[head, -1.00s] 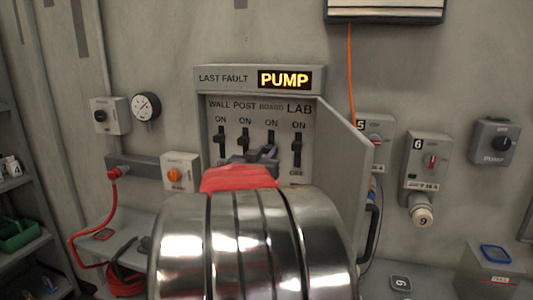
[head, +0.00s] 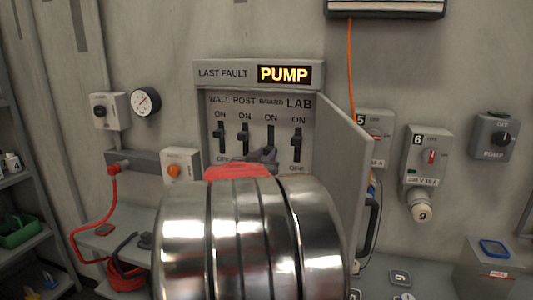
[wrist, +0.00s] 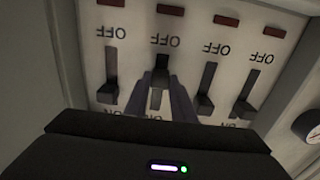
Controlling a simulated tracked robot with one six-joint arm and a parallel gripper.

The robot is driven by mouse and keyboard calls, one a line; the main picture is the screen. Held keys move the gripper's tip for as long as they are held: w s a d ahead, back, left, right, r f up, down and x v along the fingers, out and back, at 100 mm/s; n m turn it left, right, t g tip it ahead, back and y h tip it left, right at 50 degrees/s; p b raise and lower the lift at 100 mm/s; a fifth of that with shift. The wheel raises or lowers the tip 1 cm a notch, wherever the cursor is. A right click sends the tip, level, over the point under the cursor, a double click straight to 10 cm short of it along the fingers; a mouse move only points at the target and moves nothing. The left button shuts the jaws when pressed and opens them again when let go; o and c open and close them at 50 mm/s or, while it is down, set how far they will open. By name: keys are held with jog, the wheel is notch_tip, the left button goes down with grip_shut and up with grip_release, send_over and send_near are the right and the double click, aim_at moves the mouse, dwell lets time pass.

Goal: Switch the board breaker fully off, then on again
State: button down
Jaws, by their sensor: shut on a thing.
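The breaker panel (head: 309,130) has levers labelled WALL, POST, BOARD and LAB, with ON above and OFF below. The wrist view shows it upside down. My gripper (head: 265,155) is low at the board breaker's column. In the wrist view its fingers (wrist: 166,98) are shut on the board breaker lever (wrist: 160,78), second from the left. That lever sits toward the OFF label, unlike its neighbours; I cannot tell whether it is at the very end. The WALL (head: 222,136), POST (head: 246,138) and LAB (head: 297,138) levers sit toward ON. My arm hides the panel's lower part.
A lit display (head: 285,75) above reads LAST FAULT PUMP. The panel's open door (head: 343,165) stands out on the right. Sockets (head: 427,165) and a PUMP switch (head: 493,137) are farther right. A gauge (head: 145,101) and an orange knob (head: 174,171) are on the left.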

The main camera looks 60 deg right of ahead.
jog(key=c, duration=1.8)
grip_release()
jog(key=shift+f, duration=0.3)
jog(key=shift+c, duration=0.2)
jog(key=o, duration=0.4)
jog(key=shift+r, duration=0.15)
jog(key=shift+c, duration=0.2)
jog(key=s+a, duration=0.2)
jog(key=a, duration=1.1)
jog(key=shift+a, duration=0.35)
jog(key=shift+r, duration=0.25)
